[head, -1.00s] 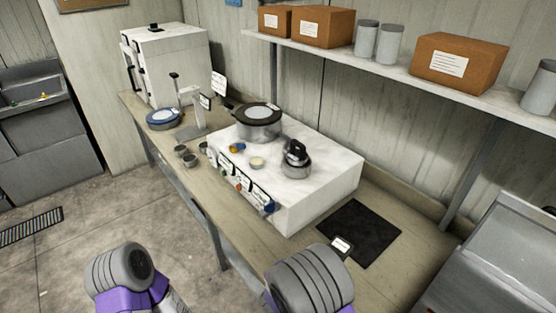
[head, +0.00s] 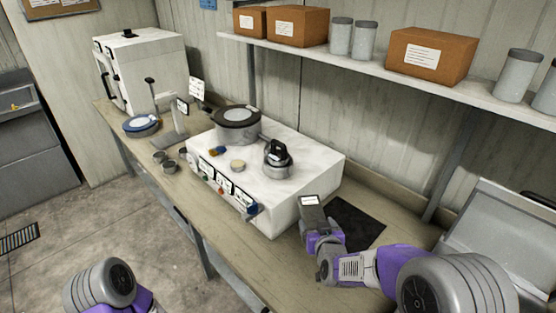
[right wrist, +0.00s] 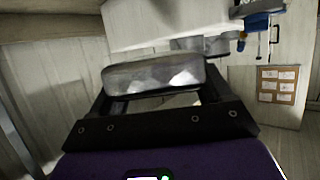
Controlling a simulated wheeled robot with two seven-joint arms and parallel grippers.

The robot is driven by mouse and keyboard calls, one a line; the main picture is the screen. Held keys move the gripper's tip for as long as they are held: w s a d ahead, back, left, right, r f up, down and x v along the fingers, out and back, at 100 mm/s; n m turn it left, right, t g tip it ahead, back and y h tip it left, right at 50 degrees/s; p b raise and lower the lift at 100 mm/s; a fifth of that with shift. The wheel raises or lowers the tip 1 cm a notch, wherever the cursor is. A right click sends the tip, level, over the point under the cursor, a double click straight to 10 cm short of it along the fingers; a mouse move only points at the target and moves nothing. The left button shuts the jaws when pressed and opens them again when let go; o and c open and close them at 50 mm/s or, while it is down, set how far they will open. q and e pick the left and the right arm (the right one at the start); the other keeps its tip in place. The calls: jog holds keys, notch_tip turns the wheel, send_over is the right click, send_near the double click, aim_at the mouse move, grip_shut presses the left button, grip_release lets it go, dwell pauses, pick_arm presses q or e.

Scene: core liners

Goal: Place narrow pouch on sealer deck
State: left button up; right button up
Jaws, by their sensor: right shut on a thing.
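My right gripper (head: 315,222) is shut on a grey pouch (head: 311,211) with a white label at its upper end. It holds the pouch above the bench, at the near right side of the white block. In the right wrist view the pouch (right wrist: 155,74) is silvery and lies across the two dark fingers. Only part of my left arm shows at the lower left; its gripper is out of view. No part is plainly marked as the sealer deck; I cannot tell whether it is the white block (head: 318,180) with knobs and labels on its front.
On the block stand a lidded pot (head: 237,132) and a grey kettle-like vessel (head: 278,165). A black mat (head: 358,225) lies to its right on the bench. A shelf (head: 400,82) with boxes and canisters runs above. A white cabinet (head: 150,70) stands far left.

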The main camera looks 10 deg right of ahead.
jog(key=shift+w+a+f+m+h, duration=0.1)
jog(key=shift+a+f+m+h, duration=0.25)
jog(key=shift+a+h, duration=0.1)
notch_tip(320, 180, down, 5)
jog(key=s+a+m+g+h+p, duration=0.1)
jog(key=s+a+m+h, duration=0.1)
jog(key=m+h, duration=0.3)
jog(key=m+g+h+p, duration=0.1)
jog(key=m+g+h, duration=0.3)
jog(key=m+h, duration=0.1)
send_over(307, 300)
notch_tip(307, 300, down, 5)
jog(key=shift+f, duration=0.15)
jog(key=shift+f, duration=0.1)
notch_tip(307, 300, down, 5)
jog(key=shift+w+r+b, duration=0.1)
jog(key=shift+r+b, duration=0.05)
jog(key=shift+b, duration=0.25)
jog(key=shift+f, duration=2.35)
